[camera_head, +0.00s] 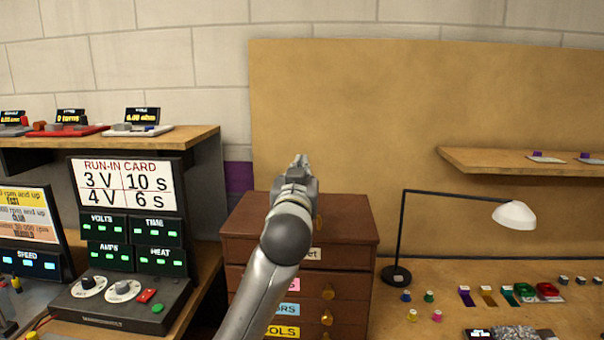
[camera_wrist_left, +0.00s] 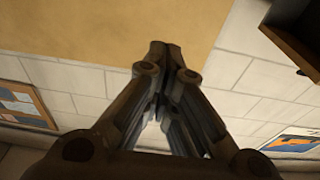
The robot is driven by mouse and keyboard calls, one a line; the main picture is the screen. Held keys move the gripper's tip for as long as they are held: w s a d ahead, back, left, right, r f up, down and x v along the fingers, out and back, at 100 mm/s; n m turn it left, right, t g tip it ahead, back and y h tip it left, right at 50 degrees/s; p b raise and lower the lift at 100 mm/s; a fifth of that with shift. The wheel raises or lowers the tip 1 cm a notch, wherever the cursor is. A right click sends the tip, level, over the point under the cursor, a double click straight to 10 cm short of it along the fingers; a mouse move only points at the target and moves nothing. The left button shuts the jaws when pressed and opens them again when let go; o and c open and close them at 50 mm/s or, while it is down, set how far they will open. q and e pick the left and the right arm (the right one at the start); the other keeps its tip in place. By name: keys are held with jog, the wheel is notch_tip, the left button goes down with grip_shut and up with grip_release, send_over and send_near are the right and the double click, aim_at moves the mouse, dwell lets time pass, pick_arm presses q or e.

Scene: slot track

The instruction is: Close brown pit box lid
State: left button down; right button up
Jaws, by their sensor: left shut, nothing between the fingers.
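The brown pit box (camera_head: 350,257) stands in the middle of the head view, a wooden chest with labelled drawers and brass knobs. Its top panel (camera_head: 348,218) looks flat and lies over the body, with a brass piece partly showing beside my arm. My left gripper (camera_head: 301,162) is shut and empty, in front of or above the box's back edge in the picture. I cannot tell whether it touches the box. My arm hides part of the top and the drawer fronts. The left wrist view shows the gripper's fingers (camera_wrist_left: 163,50) together, with no box in view.
A run-in card panel (camera_head: 127,190) and shelf (camera_head: 180,145) stand left of the box. A black lamp (camera_head: 402,230) stands right of it on the workbench (camera_head: 440,275), near several small coloured parts. A tan board (camera_head: 400,100) covers the wall behind.

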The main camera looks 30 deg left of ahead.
pick_arm(q)
jog(key=s+f+b, duration=0.1)
jog(key=f, duration=0.1)
jog(key=s+d+f+b, duration=0.1)
jog(key=f+b, duration=0.1)
jog(key=s+f+b, duration=0.1)
jog(key=f, duration=0.2)
jog(key=shift+s+d+f, duration=0.1)
jog(key=shift+s+d, duration=0.05)
jog(key=shift+d, duration=0.15)
jog(key=shift+s+d+f+b, duration=0.1)
jog(key=shift+s+f+b, duration=0.1)
jog(key=shift+f+b, duration=0.45)
jog(key=shift+f, duration=0.15)
